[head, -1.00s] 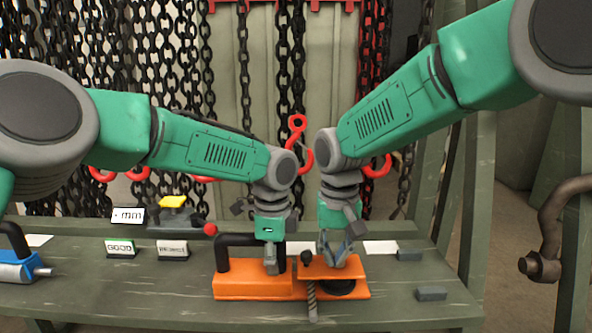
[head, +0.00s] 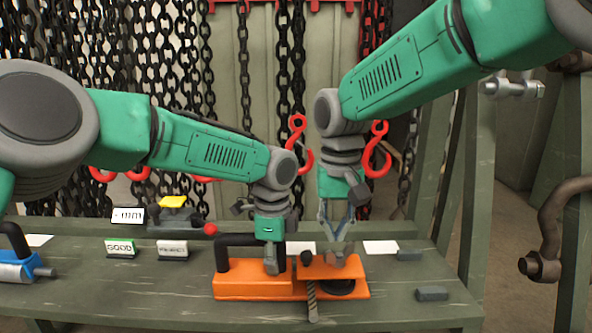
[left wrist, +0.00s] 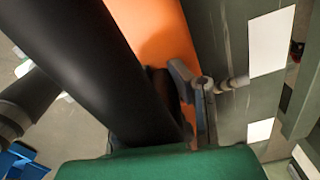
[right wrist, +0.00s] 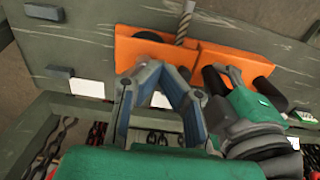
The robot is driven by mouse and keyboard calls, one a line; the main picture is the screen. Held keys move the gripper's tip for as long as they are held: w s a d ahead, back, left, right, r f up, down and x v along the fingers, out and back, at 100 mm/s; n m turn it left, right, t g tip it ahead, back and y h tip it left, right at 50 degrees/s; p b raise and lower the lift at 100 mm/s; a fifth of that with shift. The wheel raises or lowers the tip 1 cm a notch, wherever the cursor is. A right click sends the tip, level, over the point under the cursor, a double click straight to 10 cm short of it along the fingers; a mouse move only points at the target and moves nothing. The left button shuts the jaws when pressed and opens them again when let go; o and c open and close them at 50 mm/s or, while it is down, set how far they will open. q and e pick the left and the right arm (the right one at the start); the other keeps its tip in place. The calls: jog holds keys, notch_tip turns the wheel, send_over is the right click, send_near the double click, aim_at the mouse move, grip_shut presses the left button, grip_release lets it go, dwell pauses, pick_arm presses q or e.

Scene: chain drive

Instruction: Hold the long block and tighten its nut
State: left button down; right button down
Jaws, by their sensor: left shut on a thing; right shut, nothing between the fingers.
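The long orange block (head: 253,288) lies on the green bench with a black arched handle (head: 240,239) on its left part. My left gripper (head: 271,266) is shut at the handle's right post; the left wrist view shows its fingers (left wrist: 196,100) beside the black handle, the contact partly hidden. A dark round disc (head: 338,287) sits at the right part. I cannot tell which part is the nut. My right gripper (head: 338,252) is shut and empty above the block's right part.
Small grey blocks (head: 431,294) lie on the bench at right. White cards (head: 380,247), a GOOD sign (head: 121,248) and a yellow-topped box (head: 173,205) stand behind. A blue tool (head: 22,268) is at far left. Chains and red hooks (head: 377,150) hang behind.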

pick_arm(q)
jog(key=shift+r, duration=0.15)
jog(key=c, duration=1.4)
grip_release()
